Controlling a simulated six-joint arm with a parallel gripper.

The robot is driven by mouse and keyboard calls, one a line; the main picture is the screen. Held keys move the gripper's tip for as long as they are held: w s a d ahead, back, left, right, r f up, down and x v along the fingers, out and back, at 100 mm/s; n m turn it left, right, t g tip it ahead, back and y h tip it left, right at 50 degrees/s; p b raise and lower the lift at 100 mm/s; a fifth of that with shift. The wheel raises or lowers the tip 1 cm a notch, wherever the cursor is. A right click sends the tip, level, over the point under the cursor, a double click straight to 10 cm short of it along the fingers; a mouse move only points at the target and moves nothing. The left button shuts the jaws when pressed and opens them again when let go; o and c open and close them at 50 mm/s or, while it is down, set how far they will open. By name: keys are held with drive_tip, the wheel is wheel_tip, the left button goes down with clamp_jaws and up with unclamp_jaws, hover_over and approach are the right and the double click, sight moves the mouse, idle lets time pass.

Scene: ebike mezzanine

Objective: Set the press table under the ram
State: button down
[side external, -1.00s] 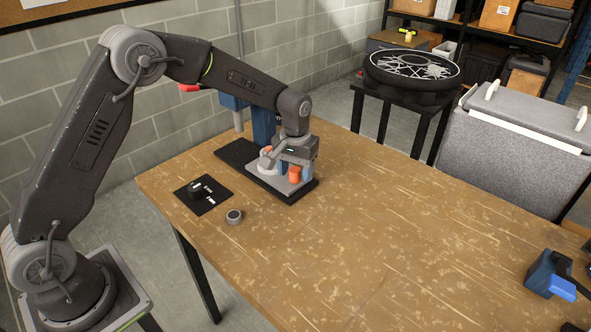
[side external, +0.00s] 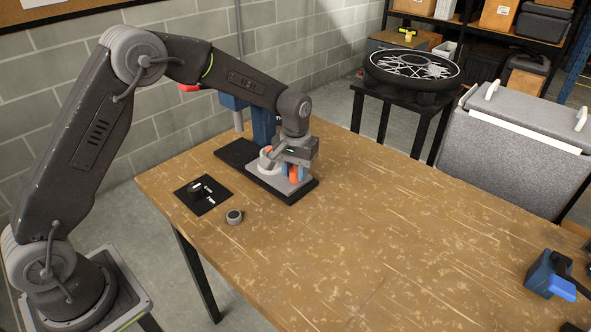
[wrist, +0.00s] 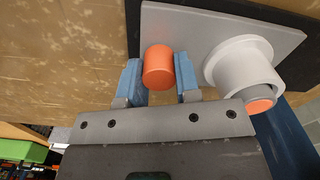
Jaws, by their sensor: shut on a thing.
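The press table (side external: 277,185) is a grey plate with an upright orange knob (side external: 295,173) and a pale round cup (side external: 266,160). It lies on the black base of the blue press (side external: 264,126). In the wrist view the grey plate (wrist: 185,22) carries the orange knob (wrist: 159,68) and the pale cup (wrist: 240,65). My gripper (wrist: 160,80) has its blue fingers on either side of the knob and is shut on it. The ram is not clearly seen; my arm hides much of the press.
A black mat (side external: 203,195) with small parts lies left on the table, beside a small dark ring (side external: 234,216). A blue tool (side external: 550,275) lies at the right edge. The wooden table (side external: 370,240) is clear in the middle.

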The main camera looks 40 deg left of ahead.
drive_tip(key=a, duration=0.8)
drive_tip(key=shift+a, duration=0.2)
drive_tip(key=c, duration=0.8)
unclamp_jaws()
wheel_tip(320, 180, up, 14)
drive_tip(key=shift+f, duration=0.1)
